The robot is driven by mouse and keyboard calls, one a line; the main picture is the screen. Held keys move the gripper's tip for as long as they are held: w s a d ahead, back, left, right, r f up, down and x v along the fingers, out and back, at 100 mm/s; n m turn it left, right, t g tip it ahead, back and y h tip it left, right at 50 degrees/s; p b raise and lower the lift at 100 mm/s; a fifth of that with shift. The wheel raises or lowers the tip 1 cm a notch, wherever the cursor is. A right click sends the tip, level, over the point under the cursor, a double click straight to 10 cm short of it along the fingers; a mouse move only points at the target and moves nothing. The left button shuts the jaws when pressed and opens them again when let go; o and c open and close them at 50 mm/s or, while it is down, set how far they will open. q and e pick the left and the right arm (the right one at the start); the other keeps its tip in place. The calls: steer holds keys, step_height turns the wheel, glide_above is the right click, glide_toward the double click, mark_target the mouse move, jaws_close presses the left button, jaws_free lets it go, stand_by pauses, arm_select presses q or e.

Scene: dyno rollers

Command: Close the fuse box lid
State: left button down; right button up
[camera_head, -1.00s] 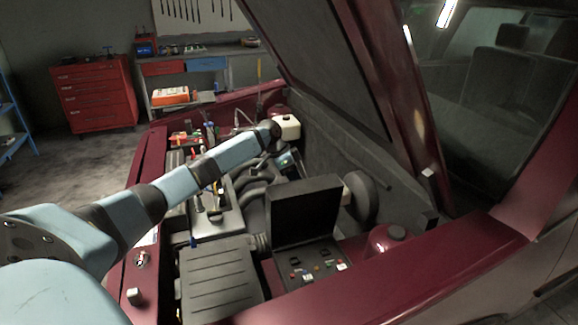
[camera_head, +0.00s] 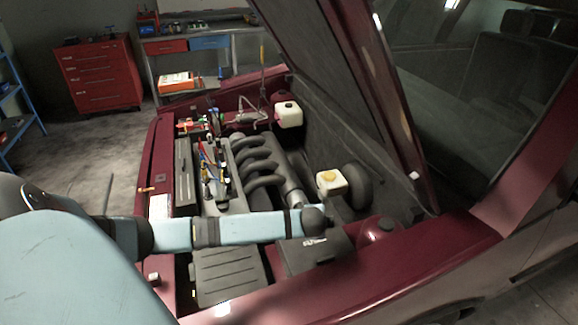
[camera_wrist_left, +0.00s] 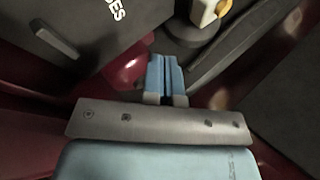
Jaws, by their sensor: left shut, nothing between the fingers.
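The fuse box lid (camera_head: 308,258) is a dark panel lying down flat over the fuse box at the near side of the engine bay. The fuses and box interior are covered. White lettering and a small raised tab show on the lid in the left wrist view (camera_wrist_left: 100,45). My left gripper (camera_wrist_left: 167,72) has its blue fingers together and empty, just to the right of the lid in that view, apart from the lettering. In the head view my left arm reaches across the lid's far side, and the fingers cannot be made out. My right gripper is not in view.
A flat black ribbed cover (camera_head: 228,277) lies left of the fuse box. A white reservoir with a yellow cap (camera_head: 331,182) stands behind it. The red fender (camera_head: 400,262) runs along the near side, and the raised hood (camera_head: 335,80) stands at the back.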

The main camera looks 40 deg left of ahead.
arm_select(q)
steer(key=d+f, duration=0.1)
steer(key=s+d+f, duration=0.1)
steer(key=d+f, duration=0.1)
steer(key=shift+s+d+f, duration=0.15)
steer(key=shift+s, duration=0.2)
steer(key=shift+s+d+f, duration=0.1)
steer(key=shift+d+f, duration=0.1)
steer(key=shift+f, duration=0.1)
